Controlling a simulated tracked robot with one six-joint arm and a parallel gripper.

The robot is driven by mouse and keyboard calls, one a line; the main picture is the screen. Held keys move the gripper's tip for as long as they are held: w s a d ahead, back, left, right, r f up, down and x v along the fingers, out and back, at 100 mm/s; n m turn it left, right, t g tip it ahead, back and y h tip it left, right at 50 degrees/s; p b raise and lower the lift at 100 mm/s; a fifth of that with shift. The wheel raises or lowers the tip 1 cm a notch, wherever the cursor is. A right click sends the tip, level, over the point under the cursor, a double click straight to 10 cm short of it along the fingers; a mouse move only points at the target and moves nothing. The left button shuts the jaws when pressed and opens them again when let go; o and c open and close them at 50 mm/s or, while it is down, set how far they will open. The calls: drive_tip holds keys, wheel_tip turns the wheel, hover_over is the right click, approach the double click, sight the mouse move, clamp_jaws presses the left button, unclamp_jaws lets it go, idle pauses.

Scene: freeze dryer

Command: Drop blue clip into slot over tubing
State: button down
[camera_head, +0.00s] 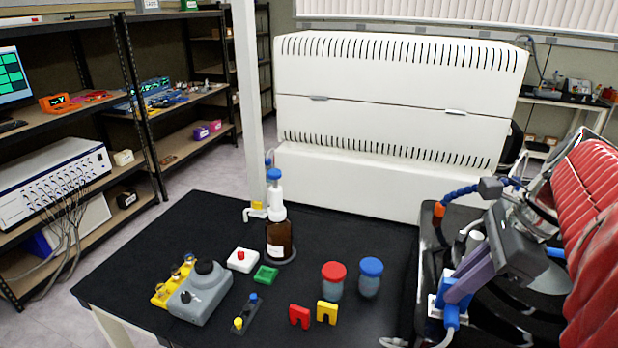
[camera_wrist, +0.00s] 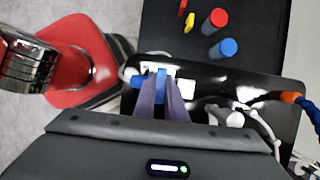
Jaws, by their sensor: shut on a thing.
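My gripper (camera_head: 458,290) reaches down at the right of the black table in the head view, its purple fingers shut on the blue clip (camera_head: 444,285). The clip is at a white slotted block (camera_head: 434,308); how deep it sits in the slot cannot be told. Blue tubing (camera_head: 451,317) comes out of the block's near side below the clip. In the wrist view the clip (camera_wrist: 160,82) shows between the fingers (camera_wrist: 161,97), and the tubing (camera_wrist: 135,81) shows at their left. The fingers hide part of the slot.
Red (camera_head: 300,316) and yellow (camera_head: 327,312) clips stand on the table left of the block. A red-capped jar (camera_head: 333,280) and a blue-capped jar (camera_head: 370,278) stand behind them. A jointed blue hose (camera_head: 460,193) with an orange end is close to my arm.

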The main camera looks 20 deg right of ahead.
drive_tip(key=shift+s+f, duration=0.15)
drive_tip(key=shift+f, duration=0.4)
drive_tip(key=c, duration=2.1)
unclamp_jaws()
drive_tip(key=shift+d+r, duration=0.1)
drive_tip(key=shift+r, duration=0.45)
drive_tip(key=shift+r, duration=0.4)
drive_tip(key=shift+r, duration=0.9)
drive_tip(key=o, duration=0.5)
drive_tip(key=shift+o, duration=0.2)
